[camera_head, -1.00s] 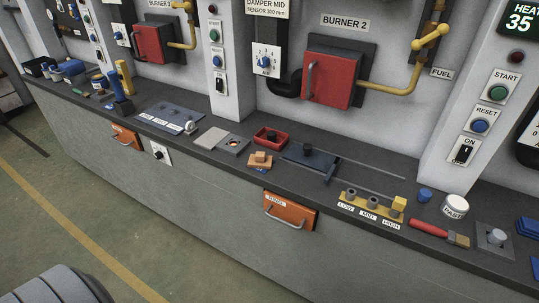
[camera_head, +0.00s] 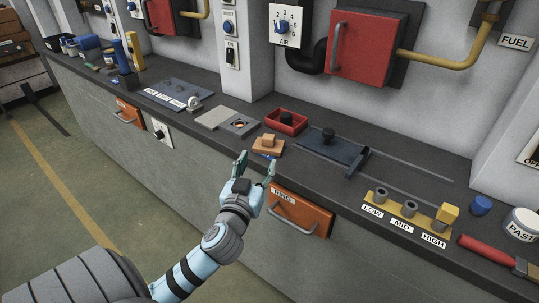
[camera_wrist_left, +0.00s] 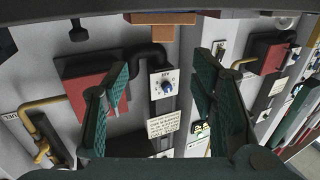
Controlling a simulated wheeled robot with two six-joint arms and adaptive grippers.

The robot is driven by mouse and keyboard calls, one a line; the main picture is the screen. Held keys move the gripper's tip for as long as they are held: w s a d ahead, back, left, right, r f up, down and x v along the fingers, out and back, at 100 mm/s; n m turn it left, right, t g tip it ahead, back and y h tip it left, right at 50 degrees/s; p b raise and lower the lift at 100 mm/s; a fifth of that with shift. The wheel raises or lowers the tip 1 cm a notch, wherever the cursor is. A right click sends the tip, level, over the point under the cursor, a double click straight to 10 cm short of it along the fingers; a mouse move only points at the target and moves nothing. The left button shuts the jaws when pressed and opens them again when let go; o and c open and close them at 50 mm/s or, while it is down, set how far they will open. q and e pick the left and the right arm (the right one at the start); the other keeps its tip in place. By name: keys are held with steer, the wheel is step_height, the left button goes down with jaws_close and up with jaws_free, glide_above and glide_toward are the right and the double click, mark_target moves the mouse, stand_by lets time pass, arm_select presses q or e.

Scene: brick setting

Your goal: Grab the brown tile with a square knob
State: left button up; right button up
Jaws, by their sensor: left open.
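In the left wrist view the two green-padded fingers (camera_wrist_left: 163,75) are spread apart. A brown block (camera_wrist_left: 160,18), apparently the tile, shows at the top of that view, beyond the fingertips. My right gripper is not in view.
The red tray (camera_head: 299,124) holds a dark knob. A dark plate with a knob (camera_head: 331,147) lies to the right. A grey slab with a hole (camera_head: 239,134) is to the left. The orange drawer (camera_head: 312,219) sits below the counter edge, close to my left gripper.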

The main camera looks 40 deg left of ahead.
mark_target(267, 140)
arm_select(q)
steer(key=x, duration=0.6)
steer(key=b+x, duration=0.1)
steer(key=x, duration=0.6)
steer(key=shift+a+f, duration=0.2)
steer(key=shift+f, duration=0.05)
jaws_close()
steer(key=shift+r, duration=0.15)
